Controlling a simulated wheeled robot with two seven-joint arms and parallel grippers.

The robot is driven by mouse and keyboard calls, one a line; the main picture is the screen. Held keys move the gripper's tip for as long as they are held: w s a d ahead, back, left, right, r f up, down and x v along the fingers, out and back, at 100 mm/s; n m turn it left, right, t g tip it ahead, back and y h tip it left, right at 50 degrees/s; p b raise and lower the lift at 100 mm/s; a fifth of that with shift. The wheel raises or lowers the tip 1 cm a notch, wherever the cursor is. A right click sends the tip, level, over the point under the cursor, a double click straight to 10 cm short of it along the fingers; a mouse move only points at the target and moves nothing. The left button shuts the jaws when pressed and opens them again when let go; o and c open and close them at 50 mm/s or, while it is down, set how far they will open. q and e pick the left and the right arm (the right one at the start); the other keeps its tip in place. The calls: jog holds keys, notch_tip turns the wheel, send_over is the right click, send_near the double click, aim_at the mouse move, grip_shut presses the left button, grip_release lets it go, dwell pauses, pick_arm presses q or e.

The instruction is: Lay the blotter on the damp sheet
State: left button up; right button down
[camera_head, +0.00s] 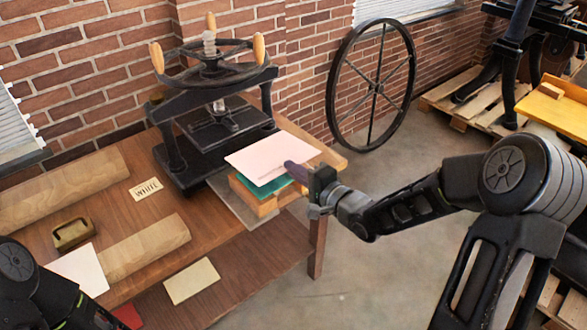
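A pale pinkish-white sheet (252,156), which looks like the blotter, is at my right gripper (291,167) in the head view. The fingers are at the sheet's right edge and look shut on it. The sheet is over a green layer (262,186) on a wooden block (250,197), covering most of it; I cannot tell whether they touch. No damp sheet can be told apart under it. Another white sheet (78,271) lies at the table's lower left. My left arm shows at the bottom left corner, but its gripper is out of view.
A black hand press (215,125) stands behind the block on the wooden table (205,222). Wooden rolls (143,247), a brass-coloured block (73,234) and a label card (146,188) are to the left. A cream sheet (192,281) lies lower down. A wheel (333,92) leans on the wall.

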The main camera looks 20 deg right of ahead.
jog(key=shift+f+b, duration=1.95)
jog(key=shift+f, duration=0.7)
jog(key=shift+f, duration=0.25)
dwell(0.5)
jog(key=c, duration=2.1)
grip_release()
jog(key=shift+c, duration=0.2)
jog(key=o, duration=0.5)
jog(key=shift+o, duration=0.4)
jog(key=shift+o, duration=0.9)
